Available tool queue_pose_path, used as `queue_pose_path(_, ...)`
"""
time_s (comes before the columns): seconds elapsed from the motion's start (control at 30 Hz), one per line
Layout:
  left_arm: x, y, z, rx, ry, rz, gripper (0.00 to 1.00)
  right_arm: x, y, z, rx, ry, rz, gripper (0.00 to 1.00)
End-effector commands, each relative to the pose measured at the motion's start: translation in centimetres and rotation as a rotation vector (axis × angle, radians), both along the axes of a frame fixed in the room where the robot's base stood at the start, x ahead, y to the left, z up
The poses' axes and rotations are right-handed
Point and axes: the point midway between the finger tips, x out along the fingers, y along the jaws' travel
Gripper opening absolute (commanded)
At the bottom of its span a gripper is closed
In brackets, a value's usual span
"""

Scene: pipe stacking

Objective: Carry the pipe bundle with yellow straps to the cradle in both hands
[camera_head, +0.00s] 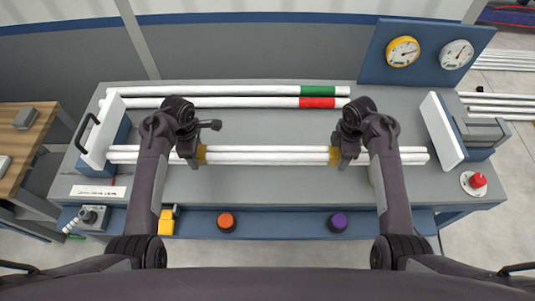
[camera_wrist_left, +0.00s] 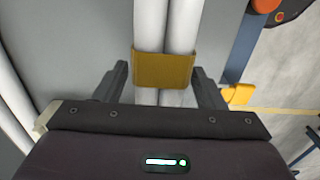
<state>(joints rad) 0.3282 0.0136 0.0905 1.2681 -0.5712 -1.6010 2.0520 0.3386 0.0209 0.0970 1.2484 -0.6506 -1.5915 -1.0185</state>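The pipe bundle (camera_head: 265,155), white pipes with a yellow strap (camera_head: 201,154) near each gripper, lies crosswise on the grey table. My left gripper (camera_head: 192,152) is at the left strap. In the left wrist view its fingers (camera_wrist_left: 162,78) are open, one on each side of the bundle (camera_wrist_left: 165,25), with the yellow strap (camera_wrist_left: 164,69) between them. My right gripper (camera_head: 346,154) is at the right strap (camera_head: 336,156); its fingers are too small and hidden to tell open from shut. I cannot tell for certain which thing is the cradle.
White plates on blue blocks stand at the table's left (camera_head: 100,135) and right (camera_head: 441,130). Behind the bundle lie pipes with a green band (camera_head: 318,91) and a red band (camera_head: 317,102). A gauge panel (camera_head: 425,52) stands at the back right; a red button (camera_head: 477,181) is at right.

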Motion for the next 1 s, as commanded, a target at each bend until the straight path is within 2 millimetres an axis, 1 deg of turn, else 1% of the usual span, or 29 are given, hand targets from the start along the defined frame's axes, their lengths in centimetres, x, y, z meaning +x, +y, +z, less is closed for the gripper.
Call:
queue_pose_path(0.03,0.0,0.0,0.0,0.0,0.0,0.0,0.56,0.0,0.0,0.0,0.0,0.0,0.0,0.56)
queue_pose_path(0.07,0.0,0.0,0.0,0.0,0.0,0.0,0.53,0.0,0.0,0.0,0.0,0.0,0.0,0.53)
queue_pose_path(0.47,0.0,0.0,0.0,0.0,0.0,0.0,0.0,0.0,0.0,0.0,0.0,0.0,0.0,0.0)
queue_pose_path(0.8,0.1,0.0,0.2,0.0,-0.003,0.0,0.0,0.1,0.0,0.3,0.001,-0.002,0.001,0.0)
queue_pose_path(1.0,0.1,0.0,1.3,0.0,-0.003,0.0,0.0,0.1,0.0,1.3,0.001,-0.003,0.001,0.0)
